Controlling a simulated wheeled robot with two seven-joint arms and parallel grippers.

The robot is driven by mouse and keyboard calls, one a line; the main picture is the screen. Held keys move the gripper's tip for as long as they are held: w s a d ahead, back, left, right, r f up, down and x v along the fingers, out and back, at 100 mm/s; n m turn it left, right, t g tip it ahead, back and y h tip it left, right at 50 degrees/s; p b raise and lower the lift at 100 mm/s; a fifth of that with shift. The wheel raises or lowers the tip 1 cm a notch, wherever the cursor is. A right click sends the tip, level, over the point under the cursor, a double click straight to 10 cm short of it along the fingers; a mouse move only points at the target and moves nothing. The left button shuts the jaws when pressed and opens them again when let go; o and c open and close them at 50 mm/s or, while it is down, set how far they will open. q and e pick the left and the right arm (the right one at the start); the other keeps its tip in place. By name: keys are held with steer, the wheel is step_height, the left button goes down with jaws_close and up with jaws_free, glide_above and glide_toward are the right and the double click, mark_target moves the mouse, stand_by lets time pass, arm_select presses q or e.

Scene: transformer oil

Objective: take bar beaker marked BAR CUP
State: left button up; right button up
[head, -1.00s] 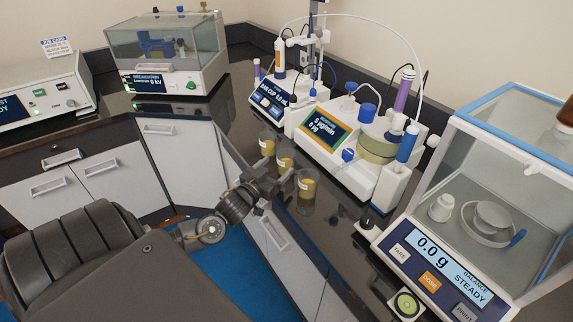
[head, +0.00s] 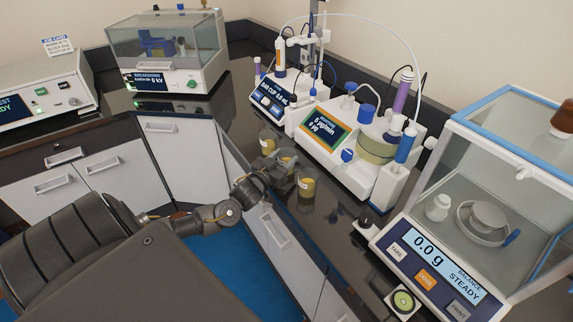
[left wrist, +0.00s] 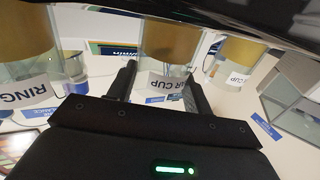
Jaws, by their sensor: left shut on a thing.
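Three small glass beakers with yellow oil and white labels stand in a row on the dark counter. My left gripper (left wrist: 161,92) is shut on the middle beaker (head: 287,161). In the left wrist view, which is upside down, this beaker (left wrist: 167,45) sits between the two fingers, its label partly hidden and ending in "R CUP". The neighbouring beaker (left wrist: 240,55) also has a label ending in "CUP", partly cut off. The other neighbour (left wrist: 25,50) reads "RING". In the head view the far beaker (head: 268,141) and near beaker (head: 306,187) flank the held one. My right gripper is out of view.
The titrator (head: 345,140) stands close behind the beakers. The balance (head: 450,250) with its glass shield is at the right. A breakdown tester (head: 168,60) stands at the back left. The counter edge runs just in front of the beakers.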

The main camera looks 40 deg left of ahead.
arm_select(q)
steer(key=shift+c, duration=0.8)
steer(key=shift+r, duration=0.1)
steer(key=shift+a+r, duration=0.1)
steer(key=shift+r, duration=0.45)
steer(key=s+a+r+b, duration=0.2)
steer(key=s+a+r, duration=0.2)
steer(key=s+r, duration=0.7)
steer(key=shift+s+r+b, duration=0.3)
steer(key=shift+s+r, duration=0.1)
steer(key=shift+s, duration=0.8)
